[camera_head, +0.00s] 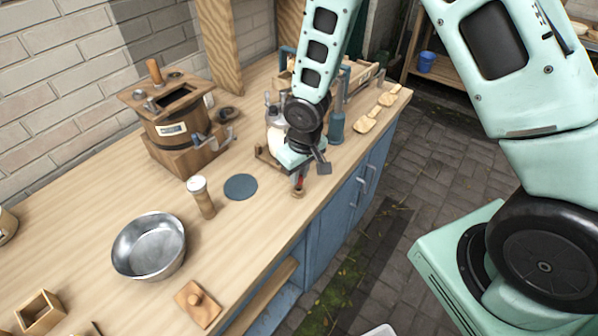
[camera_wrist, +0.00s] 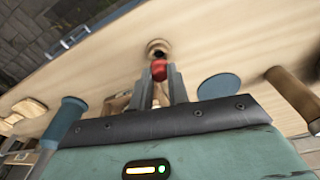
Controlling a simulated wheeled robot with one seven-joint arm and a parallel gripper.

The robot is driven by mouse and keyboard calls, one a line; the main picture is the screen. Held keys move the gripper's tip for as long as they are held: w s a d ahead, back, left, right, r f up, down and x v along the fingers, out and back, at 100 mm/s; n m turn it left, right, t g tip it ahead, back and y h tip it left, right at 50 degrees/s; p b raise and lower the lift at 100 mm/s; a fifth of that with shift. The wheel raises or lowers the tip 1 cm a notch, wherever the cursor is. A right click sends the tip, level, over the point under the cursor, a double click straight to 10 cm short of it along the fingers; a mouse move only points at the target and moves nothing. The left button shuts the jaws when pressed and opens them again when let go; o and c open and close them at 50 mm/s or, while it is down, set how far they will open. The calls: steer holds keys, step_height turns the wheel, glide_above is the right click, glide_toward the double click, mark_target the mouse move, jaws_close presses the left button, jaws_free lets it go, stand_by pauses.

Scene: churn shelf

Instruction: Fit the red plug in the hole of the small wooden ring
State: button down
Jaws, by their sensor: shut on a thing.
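My gripper (camera_wrist: 158,76) is shut on the red plug (camera_wrist: 159,69), which shows between the two grey fingertips in the wrist view. The small wooden ring (camera_wrist: 158,45) stands on the table just beyond the plug, with its dark hole partly showing. In the head view the plug (camera_head: 299,182) is a small red patch under my wrist, right above the ring (camera_head: 297,194) near the table's front edge. Whether the plug's tip touches the ring or enters its hole, I cannot tell.
A metal bowl (camera_head: 149,246), a wooden churn (camera_head: 178,125) and wooden scoops (camera_head: 366,124) stand farther off. The table around the ring's near side is clear.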

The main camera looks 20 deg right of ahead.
steer(key=shift+f+b, duration=1.1)
steer(key=shift+f, duration=0.2)
steer(key=shift+r, duration=0.15)
stand_by(0.6)
steer(key=c, duration=1.3)
jaws_free()
steer(key=c, duration=0.3)
steer(key=shift+c, duration=0.2)
steer(key=shift+r, duration=0.1)
steer(key=shift+s+d+r+p, duration=0.1)
steer(key=shift+s+r+p, duration=0.1)
steer(key=shift+r+p, duration=1.4)
steer(key=shift+s+d+r+p, duration=0.1)
steer(key=shift+s+r+p, duration=0.1)
steer(key=shift+r+p, duration=1.35)
steer(key=shift+r+b, duration=0.3)
steer(key=shift+b, duration=0.05)
